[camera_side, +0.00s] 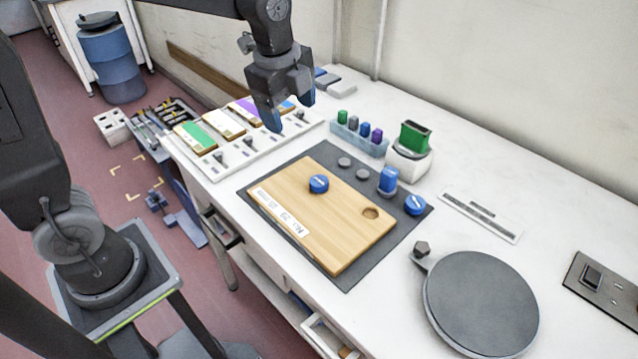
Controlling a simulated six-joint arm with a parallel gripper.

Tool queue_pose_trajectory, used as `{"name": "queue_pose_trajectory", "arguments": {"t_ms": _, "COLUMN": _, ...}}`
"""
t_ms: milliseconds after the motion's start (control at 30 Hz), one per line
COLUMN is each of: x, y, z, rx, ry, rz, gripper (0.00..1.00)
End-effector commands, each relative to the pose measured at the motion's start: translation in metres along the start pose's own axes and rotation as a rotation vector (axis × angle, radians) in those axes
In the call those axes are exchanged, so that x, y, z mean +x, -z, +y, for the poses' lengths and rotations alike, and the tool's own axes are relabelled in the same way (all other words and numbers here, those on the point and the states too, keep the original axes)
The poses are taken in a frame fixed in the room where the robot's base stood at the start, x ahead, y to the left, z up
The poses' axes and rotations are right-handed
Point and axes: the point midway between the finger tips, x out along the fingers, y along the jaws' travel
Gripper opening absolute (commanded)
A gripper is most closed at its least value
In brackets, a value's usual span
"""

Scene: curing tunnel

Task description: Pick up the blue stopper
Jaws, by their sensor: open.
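A round blue stopper-like piece (319,184) with faint white marking lies on the wooden board (335,235). A second round blue piece (414,205) sits at the right edge of the dark mat. A taller blue cylinder (388,179) stands on a grey disc beside it. I cannot tell for sure which of these is the blue stopper. My gripper (290,112) is open and empty, its blue-tipped fingers pointing down. It is above the table, up and left of the board, apart from all the blue pieces.
The board has a round hole (370,212) and lies on a dark mat (258,190). Grey discs (344,162) lie behind it. A rack (362,141) of coloured pieces and a green block on a white stand (413,139) are behind. A grey round plate (481,303) is front right.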

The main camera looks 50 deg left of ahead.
Motion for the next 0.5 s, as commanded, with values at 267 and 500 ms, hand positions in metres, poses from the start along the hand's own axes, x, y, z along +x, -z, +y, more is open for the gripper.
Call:
{"name": "queue_pose_trajectory", "arguments": {"t_ms": 267, "x": 0.064, "y": 0.015, "z": -0.050, "rx": 0.569, "ry": -0.134, "rz": 0.019, "gripper": 0.75}}
{"name": "queue_pose_trajectory", "arguments": {"t_ms": 500, "x": 0.088, "y": 0.018, "z": -0.056, "rx": 0.697, "ry": -0.162, "rz": 0.033, "gripper": 0.75}}
